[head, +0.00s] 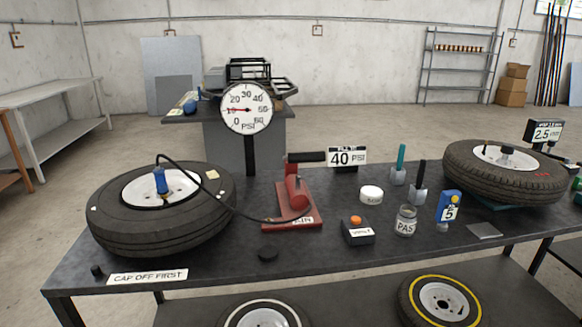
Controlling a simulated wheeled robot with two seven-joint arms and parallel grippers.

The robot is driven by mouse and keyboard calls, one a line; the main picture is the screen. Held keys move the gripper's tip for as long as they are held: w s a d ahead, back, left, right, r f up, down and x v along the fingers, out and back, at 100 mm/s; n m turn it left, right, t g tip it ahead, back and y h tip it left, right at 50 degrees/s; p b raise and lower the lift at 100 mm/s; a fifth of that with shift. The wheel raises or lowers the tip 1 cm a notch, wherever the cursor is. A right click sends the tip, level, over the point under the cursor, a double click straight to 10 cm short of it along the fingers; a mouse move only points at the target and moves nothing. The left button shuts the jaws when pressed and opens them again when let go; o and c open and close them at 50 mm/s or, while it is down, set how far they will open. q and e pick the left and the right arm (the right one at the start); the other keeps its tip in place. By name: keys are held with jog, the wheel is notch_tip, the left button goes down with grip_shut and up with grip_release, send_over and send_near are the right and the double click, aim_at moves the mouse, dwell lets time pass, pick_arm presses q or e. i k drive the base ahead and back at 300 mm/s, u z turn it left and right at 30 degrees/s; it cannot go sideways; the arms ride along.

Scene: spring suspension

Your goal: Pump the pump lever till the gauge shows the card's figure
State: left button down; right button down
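A red foot-plate pump (293,198) stands in the middle of the dark table. Its pump lever (305,157) sticks out level at the top, with a black grip. The round gauge (246,108) stands behind on a post. Its red needle points left, at about 10 PSI. The card (346,157) behind the lever reads 40 PSI. A black hose runs from the pump to a blue chuck (160,180) at the hub of the left tyre (115,228). Neither of my grippers is in view.
Right of the pump are a black box with an orange button (356,221), a white tub (371,195), a jar (405,222) and a blue gauge (448,207). Another tyre (505,180) lies at the right.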

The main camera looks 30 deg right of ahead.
aim_at(312, 158)
jog(key=u, duration=0.5)
jog(key=k, duration=1.1)
jog(key=z, duration=0.1)
jog(key=i, duration=0.5)
jog(key=z, duration=0.9)
jog(key=i, duration=1.25)
jog(key=u, duration=0.35)
